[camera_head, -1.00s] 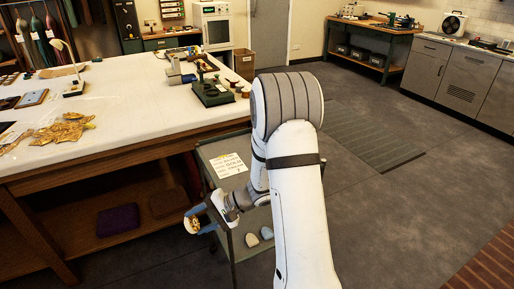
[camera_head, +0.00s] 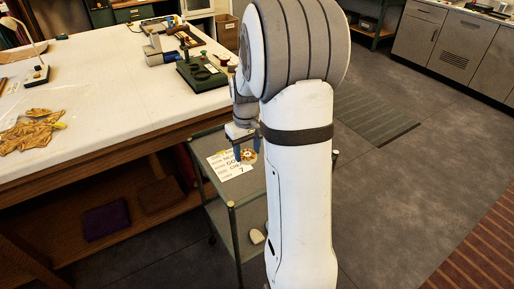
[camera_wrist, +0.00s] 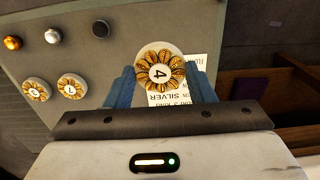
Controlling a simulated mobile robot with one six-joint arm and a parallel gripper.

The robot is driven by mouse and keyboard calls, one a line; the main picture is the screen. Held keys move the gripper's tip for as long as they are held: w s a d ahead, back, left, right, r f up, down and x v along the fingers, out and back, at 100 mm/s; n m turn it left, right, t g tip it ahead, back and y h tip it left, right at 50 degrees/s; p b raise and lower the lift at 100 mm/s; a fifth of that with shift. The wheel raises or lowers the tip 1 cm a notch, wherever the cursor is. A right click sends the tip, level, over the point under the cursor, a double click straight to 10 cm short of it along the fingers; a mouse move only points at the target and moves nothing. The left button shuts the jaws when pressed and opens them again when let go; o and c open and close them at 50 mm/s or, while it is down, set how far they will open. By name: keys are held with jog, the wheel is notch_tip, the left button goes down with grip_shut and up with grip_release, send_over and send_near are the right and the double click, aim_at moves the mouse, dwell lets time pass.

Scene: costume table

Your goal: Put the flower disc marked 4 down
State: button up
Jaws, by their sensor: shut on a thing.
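The flower disc marked 4 (camera_wrist: 160,71), with brown-gold petals on a pale round base, is between the blue fingers of my gripper (camera_wrist: 162,88) in the wrist view. My gripper is shut on it. In the head view my gripper (camera_head: 247,148) points down over the cart (camera_head: 211,147), with the disc (camera_head: 249,156) at its fingertips, above or at the printed sheet (camera_head: 226,171). I cannot tell whether the disc touches the surface. The sheet also shows behind the disc in the wrist view (camera_wrist: 172,100).
In the wrist view, discs marked 2 (camera_wrist: 37,91) and 1 (camera_wrist: 71,87) lie on the cart top, near an orange knob-like piece (camera_wrist: 12,42), a pale one (camera_wrist: 52,36) and a dark one (camera_wrist: 100,28). The white-topped table (camera_head: 110,115) stands left of the cart.

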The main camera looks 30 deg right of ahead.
aim_at(249, 179)
notch_tip(249, 179, down, 10)
jog(key=shift+d+r, duration=0.1)
jog(key=shift+r, duration=0.15)
jog(key=o, duration=1.3)
jog(key=shift+r, duration=0.15)
notch_tip(249, 179, up, 12)
jog(key=shift+s+f, duration=0.1)
jog(key=shift+f, duration=0.1)
jog(key=s+a+r+t, duration=0.1)
jog(key=s+a+r, duration=0.1)
jog(key=s+a, duration=0.2)
jog(key=s+a+r, duration=0.2)
jog(key=s+a, duration=0.3)
jog(key=s, duration=0.4)
jog(key=s+a+r+t, duration=0.1)
jog(key=s+a+r, duration=0.1)
jog(key=s+a, duration=0.2)
jog(key=shift+s+a+r+t, duration=0.15)
jog(key=shift+s, duration=0.45)
jog(key=shift+s+a+r+t, duration=0.1)
jog(key=shift+s+a+t, duration=0.05)
jog(key=shift+s, duration=0.4)
